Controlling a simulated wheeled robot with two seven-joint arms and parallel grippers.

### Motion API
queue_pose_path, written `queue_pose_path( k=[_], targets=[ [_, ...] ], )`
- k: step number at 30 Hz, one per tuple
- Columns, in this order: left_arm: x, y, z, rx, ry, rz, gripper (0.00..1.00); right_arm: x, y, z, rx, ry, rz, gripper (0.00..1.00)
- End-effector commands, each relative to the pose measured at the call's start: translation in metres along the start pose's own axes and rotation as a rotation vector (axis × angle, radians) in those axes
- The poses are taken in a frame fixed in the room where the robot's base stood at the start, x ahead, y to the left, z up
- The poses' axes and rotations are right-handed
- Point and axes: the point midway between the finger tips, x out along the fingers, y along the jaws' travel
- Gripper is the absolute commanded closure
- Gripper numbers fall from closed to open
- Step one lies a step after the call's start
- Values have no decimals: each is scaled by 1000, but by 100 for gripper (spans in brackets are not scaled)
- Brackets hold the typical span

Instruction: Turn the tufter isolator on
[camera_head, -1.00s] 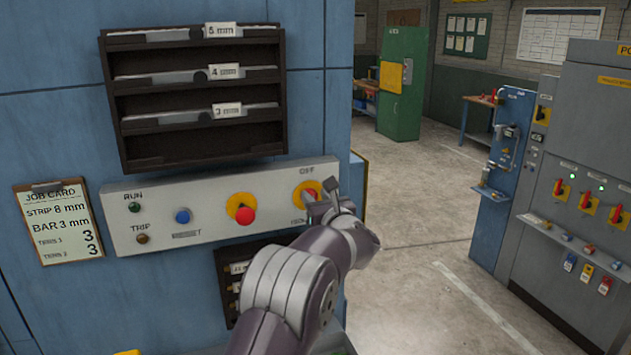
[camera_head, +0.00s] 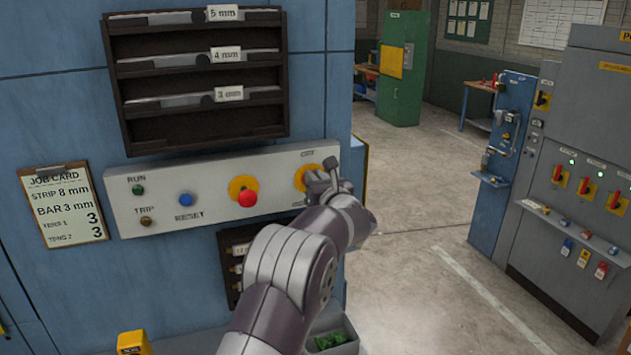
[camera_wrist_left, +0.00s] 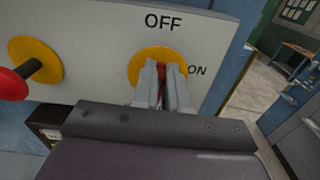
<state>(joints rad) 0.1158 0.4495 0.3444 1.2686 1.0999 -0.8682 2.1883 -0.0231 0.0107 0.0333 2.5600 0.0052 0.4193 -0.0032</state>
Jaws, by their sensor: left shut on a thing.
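The isolator is a round yellow plate (camera_head: 305,177) at the right end of the grey control panel (camera_head: 213,195). In the left wrist view its yellow plate (camera_wrist_left: 147,60) has OFF printed above and ON to the right. My left gripper (camera_head: 322,182) is at the isolator. In the wrist view its fingers (camera_wrist_left: 162,72) are shut on the red handle (camera_wrist_left: 161,88), which shows as a thin strip between them. Most of the handle is hidden, so I cannot tell its exact angle. My right gripper is not in view.
A red mushroom button (camera_head: 247,198) on a yellow disc sticks out left of the isolator. A dark rack (camera_head: 200,135) hangs above the panel. A job card (camera_head: 62,205) hangs at left. Open floor (camera_head: 420,225) lies right, before a grey cabinet (camera_head: 590,130).

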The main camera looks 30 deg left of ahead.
Motion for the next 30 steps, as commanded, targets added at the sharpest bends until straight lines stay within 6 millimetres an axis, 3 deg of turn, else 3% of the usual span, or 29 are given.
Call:
queue_pose_path(
  k=[13, 30],
  targets=[
    [0, -7, -6, 344, 1, -1, 100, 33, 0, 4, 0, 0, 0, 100],
    [0, -14, -8, 887, 2, -2, 100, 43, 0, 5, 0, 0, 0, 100]
  ],
)
